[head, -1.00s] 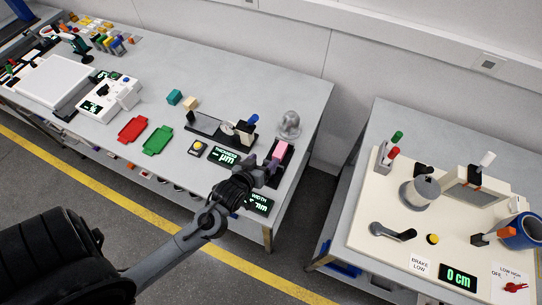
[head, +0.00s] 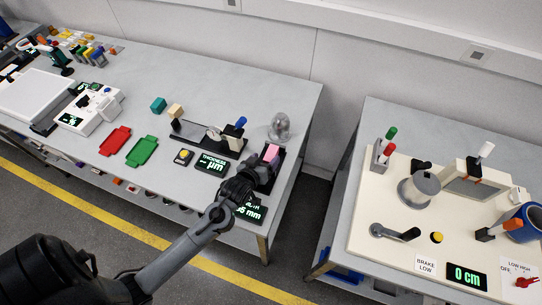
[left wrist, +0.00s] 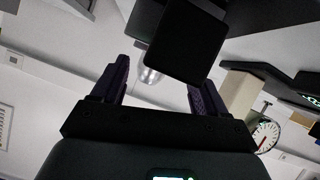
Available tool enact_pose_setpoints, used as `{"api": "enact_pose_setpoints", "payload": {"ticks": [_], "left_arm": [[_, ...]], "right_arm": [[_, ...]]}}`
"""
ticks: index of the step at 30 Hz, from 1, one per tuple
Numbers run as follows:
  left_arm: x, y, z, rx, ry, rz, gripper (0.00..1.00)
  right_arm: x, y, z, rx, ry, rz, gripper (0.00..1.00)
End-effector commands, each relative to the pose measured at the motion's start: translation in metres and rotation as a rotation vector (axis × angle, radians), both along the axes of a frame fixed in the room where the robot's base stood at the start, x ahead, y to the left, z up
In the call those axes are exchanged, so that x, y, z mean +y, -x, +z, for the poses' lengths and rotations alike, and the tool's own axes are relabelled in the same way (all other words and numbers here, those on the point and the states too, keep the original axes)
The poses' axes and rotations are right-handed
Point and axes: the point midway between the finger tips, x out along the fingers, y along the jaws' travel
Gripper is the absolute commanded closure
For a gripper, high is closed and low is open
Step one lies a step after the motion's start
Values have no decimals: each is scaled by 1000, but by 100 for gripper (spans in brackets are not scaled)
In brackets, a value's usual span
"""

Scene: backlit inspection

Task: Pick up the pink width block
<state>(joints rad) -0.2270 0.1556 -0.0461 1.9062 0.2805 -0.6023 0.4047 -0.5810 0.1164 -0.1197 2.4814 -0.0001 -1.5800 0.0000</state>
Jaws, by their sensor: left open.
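The pink width block (head: 271,152) sits in a dark gauge holder (head: 280,162) near the right end of the long grey table. My left gripper (head: 264,163) is right at the block's near side in the head view, and its fingers partly overlap the block and holder. In the left wrist view my left gripper (left wrist: 160,76) has its two dark fingers spread apart, with a dark blocky shape (left wrist: 185,40) ahead between and beyond them. I cannot make out the pink colour there. My right gripper is not in view.
A clear dome (head: 280,126) stands just behind the block. A dial gauge with a blue-topped lever (head: 240,124) is to its left, with thickness (head: 211,163) and width (head: 250,209) displays nearby. Red (head: 115,141) and green (head: 141,151) trays lie further left. A gap separates the second table.

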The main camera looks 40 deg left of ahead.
Motion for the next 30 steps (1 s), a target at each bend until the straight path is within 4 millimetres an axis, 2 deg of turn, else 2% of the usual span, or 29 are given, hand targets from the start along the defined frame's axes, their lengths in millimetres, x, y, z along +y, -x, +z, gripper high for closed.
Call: {"api": "enact_pose_setpoints", "payload": {"ticks": [9, 19, 30], "left_arm": [[8, -32, -19, -1, 0, -1, 26], [9, -35, -21, -1, 1, 0, 28], [9, -35, -21, -1, 1, 0, 85]], "right_arm": [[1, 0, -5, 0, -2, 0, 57], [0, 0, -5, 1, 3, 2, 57], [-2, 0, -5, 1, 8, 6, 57]]}}
